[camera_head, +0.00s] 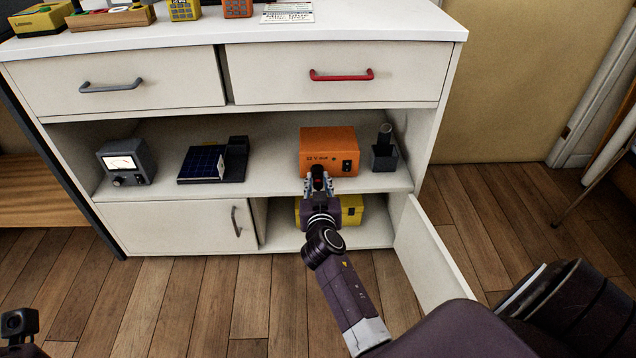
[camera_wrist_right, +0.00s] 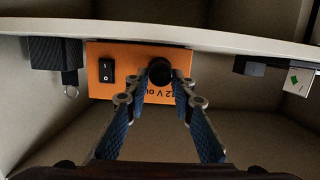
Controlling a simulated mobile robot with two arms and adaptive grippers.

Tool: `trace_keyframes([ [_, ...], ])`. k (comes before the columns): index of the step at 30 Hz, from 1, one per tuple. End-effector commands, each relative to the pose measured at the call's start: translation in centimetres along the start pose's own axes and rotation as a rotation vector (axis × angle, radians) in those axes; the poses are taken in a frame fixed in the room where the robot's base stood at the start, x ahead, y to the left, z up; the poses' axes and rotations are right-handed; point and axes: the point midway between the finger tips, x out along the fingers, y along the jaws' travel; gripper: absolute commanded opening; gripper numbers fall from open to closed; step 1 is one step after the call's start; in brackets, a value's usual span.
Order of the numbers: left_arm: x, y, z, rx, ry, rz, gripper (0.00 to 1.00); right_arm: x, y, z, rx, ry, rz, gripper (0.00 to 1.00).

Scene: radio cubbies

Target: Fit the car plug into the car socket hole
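An orange box (camera_head: 330,146) with a rocker switch (camera_head: 347,167) and "12 V" lettering stands on the middle shelf. In the right wrist view the orange box (camera_wrist_right: 128,62) appears at the top centre, its switch (camera_wrist_right: 106,70) at left. My right gripper (camera_head: 318,180) is close in front of it. Its fingers (camera_wrist_right: 161,84) close in on a round black piece, seemingly the car plug (camera_wrist_right: 160,70), directly before the box's front. It covers the socket hole, and I cannot tell whether it has entered. My left gripper is mostly out of frame; only a dark part (camera_head: 18,322) shows.
A black holder with an upright black cylinder (camera_head: 384,156) stands right of the box. A solar panel (camera_head: 203,163) and a meter (camera_head: 127,161) stand left. Below are a yellow case (camera_head: 351,209) and an open cabinet door (camera_head: 428,250). Shelf space left of the box is clear.

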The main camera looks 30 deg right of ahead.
Motion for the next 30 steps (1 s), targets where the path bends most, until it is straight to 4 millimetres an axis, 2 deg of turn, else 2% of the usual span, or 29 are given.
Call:
trace_keyframes([
  [1,0.0,0.0,0.0,0.0,0.001,0.0,0.4,0.0,0.0,0.0,0.0,0.0,0.0,0.31],
  [3,0.0,0.0,0.0,0.0,0.001,0.0,0.4,0.0,0.0,0.0,0.0,0.0,0.0,0.38],
  [4,0.0,0.0,0.0,0.0,0.001,0.0,0.4,0.0,0.0,0.0,0.0,0.0,0.0,0.39],
  [14,0.1,0.0,-0.1,0.001,0.006,0.003,0.4,-0.1,0.1,-0.4,-0.001,0.001,0.001,0.39],
  [17,0.1,0.0,-0.1,0.001,0.005,0.002,0.4,-0.3,0.1,-1.7,0.0,0.004,0.002,0.39],
  [24,0.1,0.0,-0.1,0.0,0.003,0.001,0.4,-1.2,0.2,-6.3,0.002,0.006,0.0,0.39],
  [30,0.1,0.0,-0.1,0.0,0.003,0.0,0.4,-1.8,0.3,-9.0,0.001,0.002,0.001,0.39],
])
